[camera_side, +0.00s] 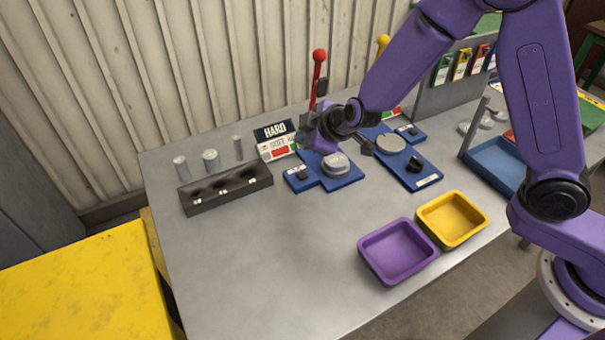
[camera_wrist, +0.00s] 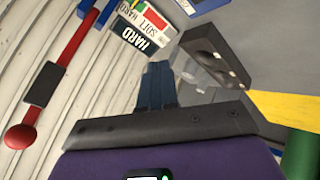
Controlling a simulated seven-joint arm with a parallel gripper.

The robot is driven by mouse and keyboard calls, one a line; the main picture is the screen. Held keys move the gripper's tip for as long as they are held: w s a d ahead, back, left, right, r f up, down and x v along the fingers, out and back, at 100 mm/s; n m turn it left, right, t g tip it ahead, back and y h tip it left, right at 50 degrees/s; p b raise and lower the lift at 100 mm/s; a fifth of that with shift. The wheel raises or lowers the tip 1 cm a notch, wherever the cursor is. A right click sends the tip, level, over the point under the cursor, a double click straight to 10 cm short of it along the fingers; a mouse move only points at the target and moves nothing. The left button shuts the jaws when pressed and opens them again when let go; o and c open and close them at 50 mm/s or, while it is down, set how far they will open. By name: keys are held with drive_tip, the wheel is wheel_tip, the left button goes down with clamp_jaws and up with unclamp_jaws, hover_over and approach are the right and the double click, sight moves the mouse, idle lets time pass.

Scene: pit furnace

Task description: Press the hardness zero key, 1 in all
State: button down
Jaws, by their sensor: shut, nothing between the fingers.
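A blue base (camera_side: 340,182) with a round grey anvil (camera_side: 336,163) stands below a red-knobbed lever (camera_side: 318,72). A small black key (camera_side: 301,175) sits on its left wing. A second blue unit (camera_side: 422,181) to its right carries a round plate, a black knob (camera_side: 415,163) and another small black key (camera_side: 413,131). The key labels are too small to read. My gripper (camera_side: 306,139) is above and behind the left base, near the HARD sign, apart from the keys. In the wrist view its fingers (camera_wrist: 158,68) are together and empty; no key shows clearly there.
The HARD/SOFT sign (camera_side: 273,131) stands behind the left base. A black block with holes (camera_side: 226,188) and several grey cylinders are at the left. Purple (camera_side: 398,251) and yellow (camera_side: 452,219) trays lie at the front right. The front left tabletop is clear.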

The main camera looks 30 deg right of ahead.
sight(304, 177)
drive_tip(key=shift+f, duration=4.05)
drive_tip(key=shift+f, duration=0.1)
drive_tip(key=shift+f, duration=0.3)
drive_tip(key=shift+f, duration=0.35)
drive_tip(key=shift+r, duration=0.8)
drive_tip(key=shift+r, duration=2.5)
